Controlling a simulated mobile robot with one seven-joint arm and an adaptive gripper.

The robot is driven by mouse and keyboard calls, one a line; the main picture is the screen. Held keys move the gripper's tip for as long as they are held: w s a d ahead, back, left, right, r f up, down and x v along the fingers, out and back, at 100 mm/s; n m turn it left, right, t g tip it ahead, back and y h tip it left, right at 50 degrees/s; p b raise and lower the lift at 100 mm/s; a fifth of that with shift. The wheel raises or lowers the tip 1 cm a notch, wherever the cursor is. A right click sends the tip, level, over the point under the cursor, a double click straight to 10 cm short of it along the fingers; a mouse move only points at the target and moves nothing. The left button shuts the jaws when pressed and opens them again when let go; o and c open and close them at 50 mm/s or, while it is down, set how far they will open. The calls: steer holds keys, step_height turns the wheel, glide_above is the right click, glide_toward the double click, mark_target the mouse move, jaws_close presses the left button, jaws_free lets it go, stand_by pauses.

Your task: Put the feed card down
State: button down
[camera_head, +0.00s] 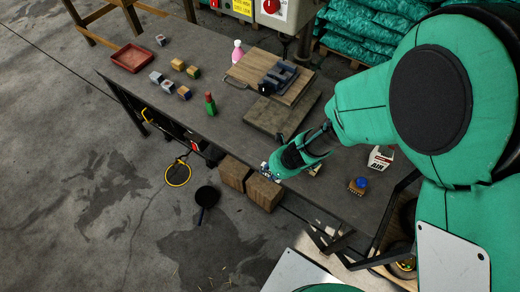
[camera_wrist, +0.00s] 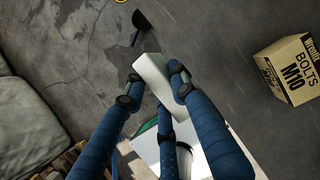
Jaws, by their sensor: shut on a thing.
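My gripper (camera_wrist: 155,85) is shut on the feed card (camera_wrist: 152,73), a pale, plain slab held between the blue fingertips in the wrist view. The card is tilted, and its face shows no readable print from here. In the head view my gripper (camera_head: 268,172) is at the near edge of the dark table (camera_head: 225,125), beside two brown boxes. The card is too small to make out clearly there. I cannot tell whether it touches anything below it.
A brown box (camera_head: 264,192) and its neighbour (camera_head: 235,172) stand by the table's near edge. A BOLTS M10 box (camera_wrist: 290,70) shows in the wrist view. A black pan (camera_head: 206,196) lies on the floor.

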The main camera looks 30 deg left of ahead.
stand_by(0.3)
steer(key=shift+w+a+f+p, duration=0.1)
steer(key=shift+w+a+f, duration=0.15)
steer(key=shift+w+a, duration=1.65)
steer(key=shift+w+a+f+p, duration=0.1)
steer(key=shift+w+a+f, duration=0.15)
steer(key=shift+w+a, duration=1.65)
steer(key=shift+w+a+f+p, duration=0.1)
steer(key=shift+w+a+f, duration=0.15)
steer(key=shift+w+a, duration=1.65)
steer(key=shift+s+a, duration=0.35)
steer(key=shift+s, duration=0.1)
steer(key=shift+f+b, duration=0.95)
steer(key=shift+f, duration=0.8)
steer(key=shift+f, duration=0.15)
steer(key=c, duration=1.4)
jaws_free()
steer(key=shift+c, duration=0.2)
